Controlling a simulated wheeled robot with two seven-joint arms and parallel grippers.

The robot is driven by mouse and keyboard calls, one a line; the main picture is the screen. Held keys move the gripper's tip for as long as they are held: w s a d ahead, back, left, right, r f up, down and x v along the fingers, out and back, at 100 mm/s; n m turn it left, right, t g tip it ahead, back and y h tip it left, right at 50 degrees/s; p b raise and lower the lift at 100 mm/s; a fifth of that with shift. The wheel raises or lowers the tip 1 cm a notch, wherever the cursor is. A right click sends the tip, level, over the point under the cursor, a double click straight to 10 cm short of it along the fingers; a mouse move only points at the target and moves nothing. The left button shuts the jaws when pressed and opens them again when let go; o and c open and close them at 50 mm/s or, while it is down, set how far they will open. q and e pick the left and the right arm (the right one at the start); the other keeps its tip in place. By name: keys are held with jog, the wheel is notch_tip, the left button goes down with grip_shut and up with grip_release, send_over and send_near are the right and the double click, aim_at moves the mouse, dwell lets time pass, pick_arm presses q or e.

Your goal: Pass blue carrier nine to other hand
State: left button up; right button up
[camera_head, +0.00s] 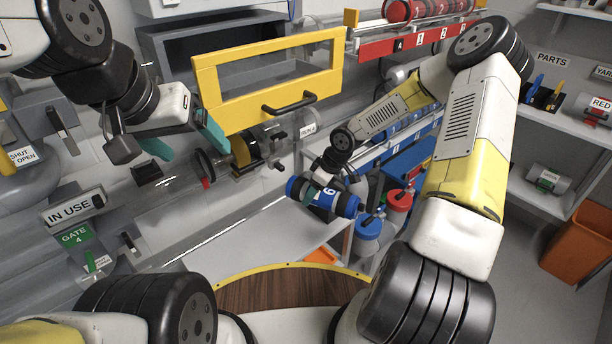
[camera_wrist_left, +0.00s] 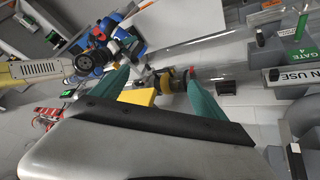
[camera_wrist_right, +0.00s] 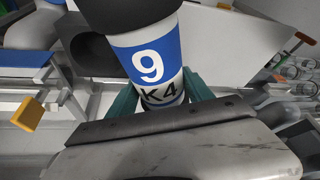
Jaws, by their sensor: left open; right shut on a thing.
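The blue carrier nine (camera_head: 336,201) is a blue cylinder with black end caps, held in the air near the middle of the head view. In the right wrist view its "9" and "K4" labels (camera_wrist_right: 152,68) face the camera. My right gripper (camera_wrist_right: 160,98) has its green fingers shut on the carrier's body. My left gripper (camera_head: 185,145) is open and empty at the upper left, apart from the carrier, with its green fingers spread. The left wrist view shows the open fingers (camera_wrist_left: 155,88) too, with the carrier (camera_wrist_left: 98,42) beyond them near the right arm.
An open yellow-framed hatch (camera_head: 268,82) stands between the arms above a clear tube. Blue and red capped containers (camera_head: 398,203) sit just right of the carrier. A gate with an "IN USE" sign (camera_head: 73,208) is at left. An orange bin (camera_head: 580,240) stands at right.

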pick_arm(q)
jog(key=w+a+f+m, duration=0.3)
jog(key=w+f+m, duration=1.2)
jog(key=w+f, duration=0.5)
jog(key=w+d+f+m+t+h, duration=0.2)
jog(key=w+d+f+m+h, duration=0.1)
jog(key=d+f+m, duration=0.4)
jog(key=s+d+f+m+h, duration=0.5)
jog(key=d+f+h, duration=0.15)
jog(key=d, duration=0.25)
jog(key=shift+t, duration=0.4)
jog(key=x, duration=1.2)
jog(key=shift+w+d+r, duration=0.1)
jog(key=shift+r, duration=0.3)
